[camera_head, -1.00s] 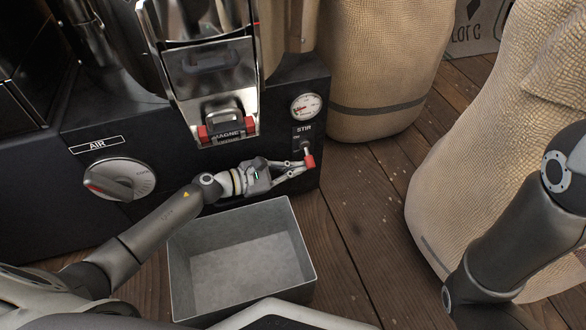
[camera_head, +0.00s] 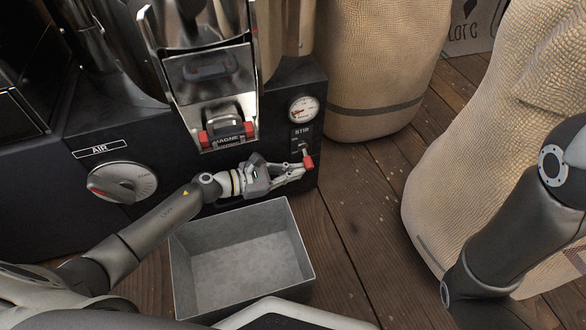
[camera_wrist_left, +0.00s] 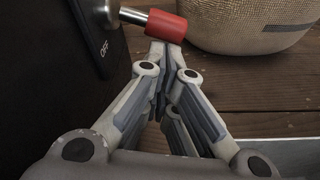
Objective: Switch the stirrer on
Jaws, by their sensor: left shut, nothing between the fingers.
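The stirrer switch is a metal toggle lever with a red tip (camera_head: 308,162) under the STIR label, on the right of the dark machine front. In the left wrist view the red tip (camera_wrist_left: 166,26) points away from the panel, and the word OFF shows on the plate below the lever. My left gripper (camera_head: 303,168) is shut and empty. Its fingertips (camera_wrist_left: 163,46) are right below the red tip; I cannot tell whether they touch it. Part of my right arm shows at the right edge, but its gripper is out of view.
A dial gauge (camera_head: 304,109) sits above the switch. The AIR knob (camera_head: 122,182) is at left, and a chute with a red-ended latch (camera_head: 227,135) is in the middle. An open grey metal bin (camera_head: 301,265) stands below my left gripper. Burlap sacks (camera_head: 375,75) stand at right.

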